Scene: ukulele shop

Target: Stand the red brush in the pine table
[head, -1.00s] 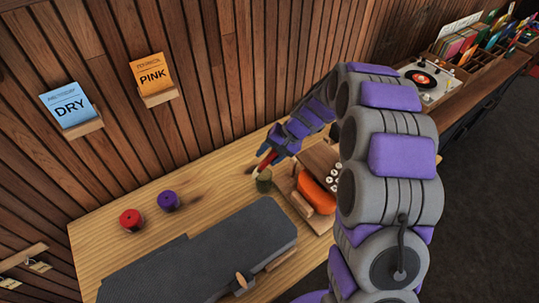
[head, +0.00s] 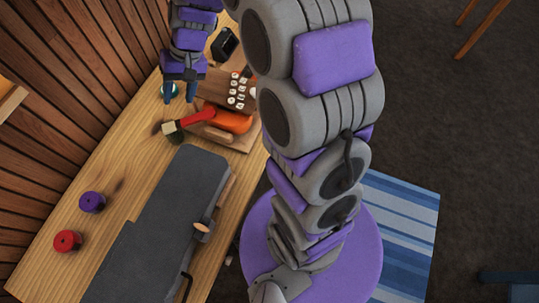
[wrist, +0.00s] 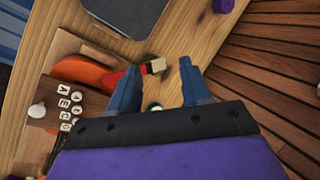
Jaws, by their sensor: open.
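The red brush (head: 197,118) lies tilted on its side, its pale head toward the left over the table and its red handle reaching over a wooden tray. It also shows in the wrist view (wrist: 131,77). The pine table (head: 128,160) is under it. My gripper (head: 180,97) is open and empty, just beyond the brush at the table's far part. In the wrist view its fingers (wrist: 156,88) are apart, with the brush's pale head near the gap. I cannot tell whether that head touches the tabletop. No hole in the table is discernible.
The wooden tray (head: 240,143) holds an orange object (head: 232,122), beside a brown block with white lettered tiles (head: 239,88). A small teal round thing (head: 176,90) is by my fingers. A dark grey mat (head: 150,235), purple spool (head: 92,202) and red spool (head: 67,241) occupy the near table.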

